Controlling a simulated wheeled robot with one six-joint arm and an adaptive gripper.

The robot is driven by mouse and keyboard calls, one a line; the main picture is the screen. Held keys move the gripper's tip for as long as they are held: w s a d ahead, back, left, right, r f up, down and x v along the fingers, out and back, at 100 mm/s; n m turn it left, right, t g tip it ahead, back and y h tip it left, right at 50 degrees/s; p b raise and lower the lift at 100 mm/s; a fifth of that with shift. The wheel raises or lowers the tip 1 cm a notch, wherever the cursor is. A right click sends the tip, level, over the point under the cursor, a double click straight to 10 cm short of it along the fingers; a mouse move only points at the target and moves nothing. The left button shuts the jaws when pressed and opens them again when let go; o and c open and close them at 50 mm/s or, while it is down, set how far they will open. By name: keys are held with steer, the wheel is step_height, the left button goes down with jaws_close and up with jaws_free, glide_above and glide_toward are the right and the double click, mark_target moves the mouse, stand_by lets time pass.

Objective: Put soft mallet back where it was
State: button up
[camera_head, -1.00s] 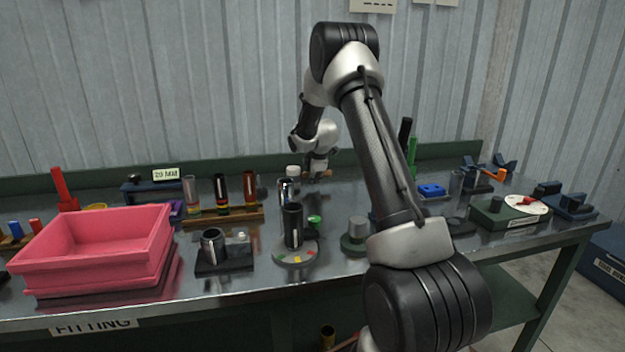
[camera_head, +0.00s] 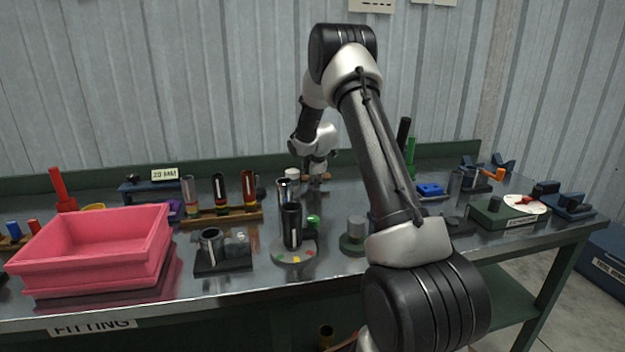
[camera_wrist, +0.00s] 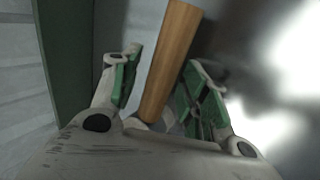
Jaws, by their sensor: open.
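My gripper (camera_head: 317,178) is low near the back of the workbench. In the wrist view my gripper (camera_wrist: 162,82) is open, with green pads on its two fingers. A wooden handle (camera_wrist: 171,55), which looks like the soft mallet's, runs between the spread fingers, nearer the right one in the picture. Contact with either finger cannot be made out. The mallet's head is not clearly visible, and my gripper mostly covers the mallet in the head view.
A pink bin (camera_head: 95,250) stands at the front left. A wooden rack (camera_head: 215,216) of tubes, a dark cup on a round coloured base (camera_head: 294,250) and a black block with a metal ring (camera_head: 222,258) stand nearby. A green back rail (camera_head: 60,181) edges the bench.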

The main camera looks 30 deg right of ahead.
steer(key=s+a+r+m, duration=0.2)
steer(key=s+a+r, duration=0.1)
steer(key=s+r, duration=0.55)
steer(key=s+a+r+m, duration=0.2)
steer(key=s+a+r, duration=0.1)
steer(key=s+r, duration=0.55)
steer(key=s+a+r+m, duration=0.1)
steer(key=s+a+m, duration=0.2)
steer(key=s, duration=0.8)
steer(key=s+a+r+m+g+y, duration=0.1)
steer(key=s+a+r+m, duration=0.1)
steer(key=s, duration=0.9)
steer(key=s+a+r+m+g, duration=0.1)
steer(key=s+a+m, duration=0.4)
steer(key=s, duration=0.6)
steer(key=shift+s+r+m+y, duration=0.3)
steer(key=shift+s+m+y, duration=0.05)
steer(key=shift+m+y, duration=0.05)
steer(key=shift+a, duration=0.1)
